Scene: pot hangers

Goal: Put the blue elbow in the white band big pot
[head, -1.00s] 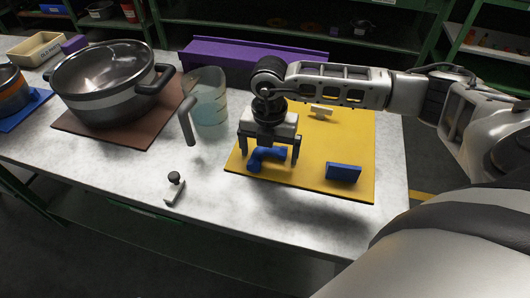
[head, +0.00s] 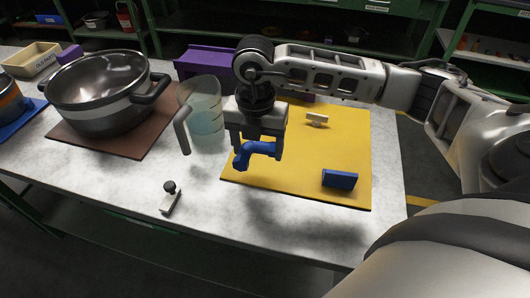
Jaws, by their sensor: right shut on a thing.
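The blue elbow (head: 256,151) is a bent blue pipe piece. My right gripper (head: 257,150) is shut on it and holds it above the left part of the yellow mat. The big pot with a white band (head: 105,92) stands at the left on a brown mat (head: 72,137). It is dark and open at the top, with a black side handle facing right. The gripper and the elbow are to the right of the pot and apart from it. My left gripper is not in view.
A clear measuring jug (head: 205,112) with a grey handle stands between pot and gripper. A blue block (head: 340,179) and a small pale piece (head: 317,119) lie on the yellow mat (head: 300,180). A small black-knobbed piece (head: 171,197) lies in front. A purple bin (head: 203,61) is behind.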

